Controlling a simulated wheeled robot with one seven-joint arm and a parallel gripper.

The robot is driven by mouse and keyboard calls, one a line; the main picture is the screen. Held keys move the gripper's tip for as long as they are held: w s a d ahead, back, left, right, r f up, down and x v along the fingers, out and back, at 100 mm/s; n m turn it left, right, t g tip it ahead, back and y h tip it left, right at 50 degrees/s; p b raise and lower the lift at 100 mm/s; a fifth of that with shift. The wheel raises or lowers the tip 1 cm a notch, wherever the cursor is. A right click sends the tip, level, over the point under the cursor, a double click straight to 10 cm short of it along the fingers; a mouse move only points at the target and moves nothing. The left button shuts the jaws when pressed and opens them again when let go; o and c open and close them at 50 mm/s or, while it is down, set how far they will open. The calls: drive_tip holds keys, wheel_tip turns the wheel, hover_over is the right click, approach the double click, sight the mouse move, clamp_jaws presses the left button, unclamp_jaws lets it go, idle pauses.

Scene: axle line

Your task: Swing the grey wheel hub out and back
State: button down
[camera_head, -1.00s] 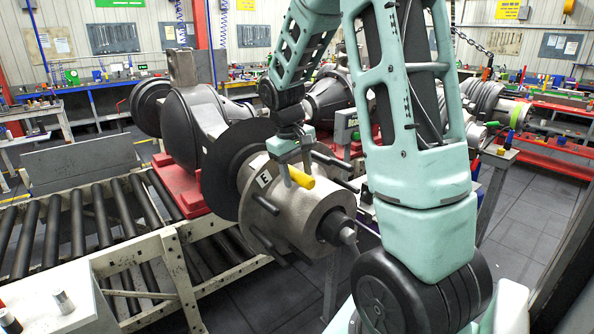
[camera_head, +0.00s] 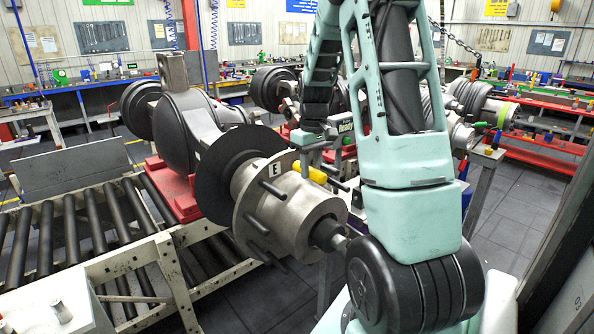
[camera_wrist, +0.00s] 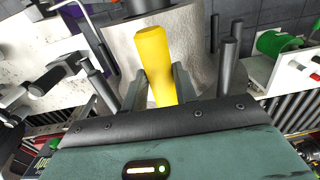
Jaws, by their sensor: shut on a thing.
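The grey wheel hub (camera_head: 302,212) sits at the near end of the axle, a thick flanged drum with dark studs and an "E" label. A yellow sleeve (camera_head: 311,172) sticks out from the upper part of its flange, among the dark studs. My gripper (camera_head: 318,160) is at that sleeve, at the top of the hub. In the wrist view the yellow sleeve (camera_wrist: 153,60) stands between my two fingers (camera_wrist: 159,88), which are shut on it. The hub's pale surface (camera_wrist: 190,40) lies behind it. The fingertips are partly hidden in the head view.
A large black disc (camera_head: 232,170) stands behind the hub, beside the dark axle housing (camera_head: 182,130) on a red support (camera_head: 170,188). A roller conveyor (camera_head: 95,225) runs to the left. More axle parts (camera_head: 470,98) stand behind my arm. Open floor (camera_head: 520,215) lies to the right.

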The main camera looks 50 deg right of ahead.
drive_tip(key=shift+s+d+f, duration=0.1)
drive_tip(key=shift+s+d, duration=0.05)
drive_tip(key=shift+d, duration=0.3)
drive_tip(key=c, duration=1.1)
unclamp_jaws()
drive_tip(key=shift+a, duration=0.1)
wheel_tip(320, 180, up, 17)
drive_tip(key=b, duration=0.4)
drive_tip(key=shift+d+r, duration=0.2)
drive_tip(key=shift+d, duration=0.1)
